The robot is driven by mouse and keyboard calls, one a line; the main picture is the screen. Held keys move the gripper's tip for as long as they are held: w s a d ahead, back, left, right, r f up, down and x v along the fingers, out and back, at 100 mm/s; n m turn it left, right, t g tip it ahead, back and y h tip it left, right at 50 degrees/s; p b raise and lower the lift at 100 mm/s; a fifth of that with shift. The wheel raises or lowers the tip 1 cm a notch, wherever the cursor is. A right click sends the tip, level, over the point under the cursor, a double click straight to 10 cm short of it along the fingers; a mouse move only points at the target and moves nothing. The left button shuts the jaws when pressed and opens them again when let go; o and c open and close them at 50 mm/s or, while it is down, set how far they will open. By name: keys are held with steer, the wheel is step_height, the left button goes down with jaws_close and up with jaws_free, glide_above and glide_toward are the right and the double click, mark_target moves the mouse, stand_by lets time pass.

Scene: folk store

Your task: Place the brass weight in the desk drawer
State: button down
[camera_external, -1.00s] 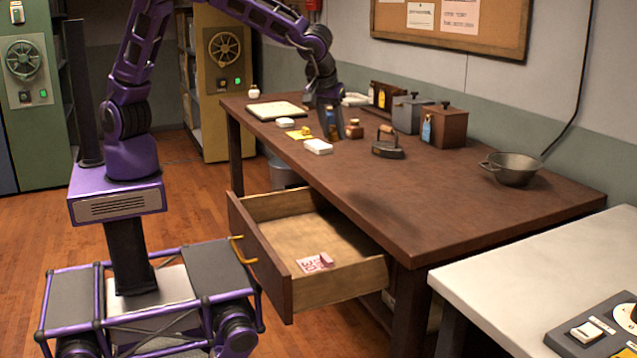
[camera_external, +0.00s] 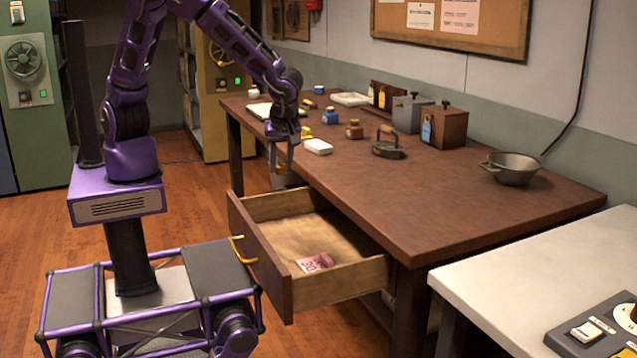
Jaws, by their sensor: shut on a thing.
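My gripper (camera_external: 282,168) hangs above the far left end of the open desk drawer (camera_external: 355,282), beside the desk's left edge. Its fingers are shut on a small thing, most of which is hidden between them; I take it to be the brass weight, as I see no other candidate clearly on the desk. The drawer is pulled well out from the desk (camera_external: 440,195) and has a yellow handle (camera_external: 243,250). Its floor is mostly bare, with a pink banknote bundle (camera_external: 316,262) near the front right corner.
The desk's right half is mostly clear.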

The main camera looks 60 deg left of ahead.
mark_target(283, 241)
step_height(283, 241, down, 20)
steer(key=shift+r+b, duration=0.1)
steer(key=shift+b, duration=0.6)
steer(key=shift+f, duration=0.25)
steer(key=c, duration=0.5)
jaws_free()
steer(key=shift+c, duration=0.2)
steer(key=shift+r, duration=0.1)
steer(key=shift+r, duration=0.3)
steer(key=p+v, duration=0.1)
steer(key=v, duration=1)
steer(key=shift+d+r+p, duration=0.15)
steer(key=shift+r+p, duration=0.15)
steer(key=shift+r, duration=0.05)
